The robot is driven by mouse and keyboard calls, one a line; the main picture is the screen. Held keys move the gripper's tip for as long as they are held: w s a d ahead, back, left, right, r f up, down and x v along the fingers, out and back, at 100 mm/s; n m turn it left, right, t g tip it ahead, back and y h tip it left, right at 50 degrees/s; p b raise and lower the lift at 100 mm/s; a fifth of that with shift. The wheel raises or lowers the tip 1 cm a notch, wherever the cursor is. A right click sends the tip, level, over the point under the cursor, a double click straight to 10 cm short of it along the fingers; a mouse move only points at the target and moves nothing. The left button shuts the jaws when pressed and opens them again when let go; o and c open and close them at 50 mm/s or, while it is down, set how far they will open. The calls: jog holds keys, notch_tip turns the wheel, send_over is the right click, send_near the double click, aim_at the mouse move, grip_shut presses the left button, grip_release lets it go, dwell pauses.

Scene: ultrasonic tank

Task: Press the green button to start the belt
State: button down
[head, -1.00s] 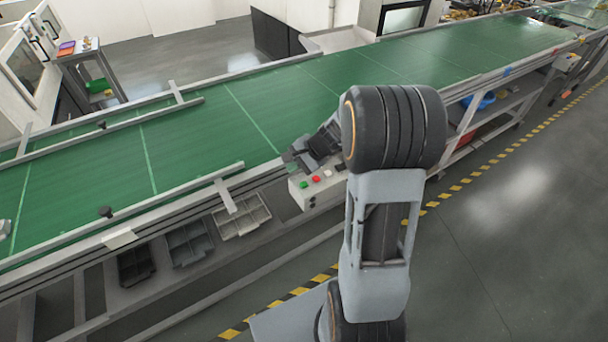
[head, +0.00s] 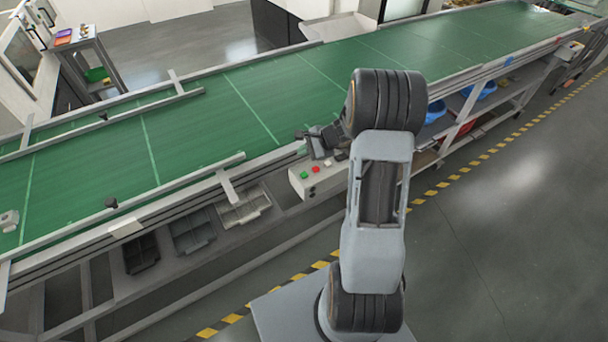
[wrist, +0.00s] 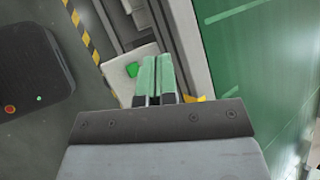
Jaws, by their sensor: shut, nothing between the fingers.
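The green button (head: 304,175) sits on top of a light control box (head: 322,178) at the near side of the belt, with a red button (head: 316,169) beside it. In the wrist view the green button (wrist: 132,69) shows just left of my fingertips, apart from them. My gripper (wrist: 157,60) is shut and empty, its two pale green fingers side by side. In the head view my gripper (head: 308,136) is over the belt edge just behind the box, partly hidden by my arm. The red button is hidden in the wrist view.
The green conveyor belt (head: 255,100) runs across the scene, with metal rails (head: 180,187) along its near side. Grey bins (head: 193,232) stand on the shelf below. Yellow and black floor tape (head: 430,193) runs along the open floor in front.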

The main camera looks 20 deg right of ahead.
jog(key=b, duration=0.4)
send_over(304, 175)
notch_tip(304, 175, down, 7)
jog(key=shift+f+b, duration=0.65)
jog(key=shift+b, duration=0.25)
